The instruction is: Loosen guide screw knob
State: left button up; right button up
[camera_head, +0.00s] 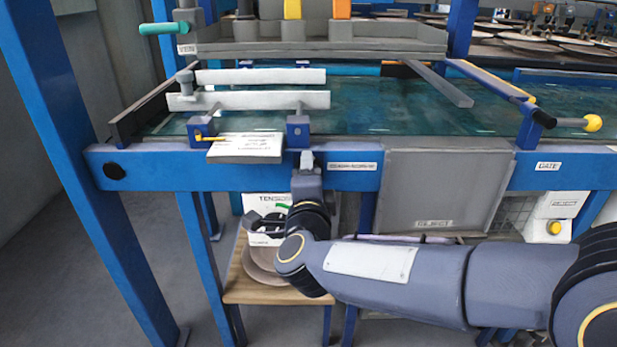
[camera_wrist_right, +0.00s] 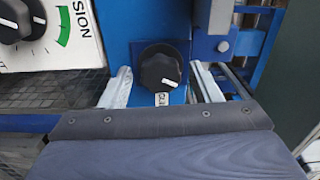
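The guide screw knob (camera_wrist_right: 160,68) is black and round with a white pointer mark. It sits on a blue panel in the right wrist view, above a small label partly reading "GUI" (camera_wrist_right: 161,99). My right gripper (camera_wrist_right: 161,75) is open, with one pale finger on each side of the knob and a visible gap on both sides. In the head view my right gripper (camera_head: 307,160) is at the front blue beam (camera_head: 235,168), pointing up at it. I cannot make out this knob there. My left gripper is not in view.
A white tension box (camera_head: 275,217) with a black knob and green scale stands just below; it also shows in the right wrist view (camera_wrist_right: 60,40). A wooden shelf (camera_head: 240,289) holds round plates. A grey panel (camera_head: 440,190) hangs to the right.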

jog(key=s+p, duration=0.2)
jog(key=s, duration=0.6)
jog(key=shift+w, duration=0.1)
dwell(0.4)
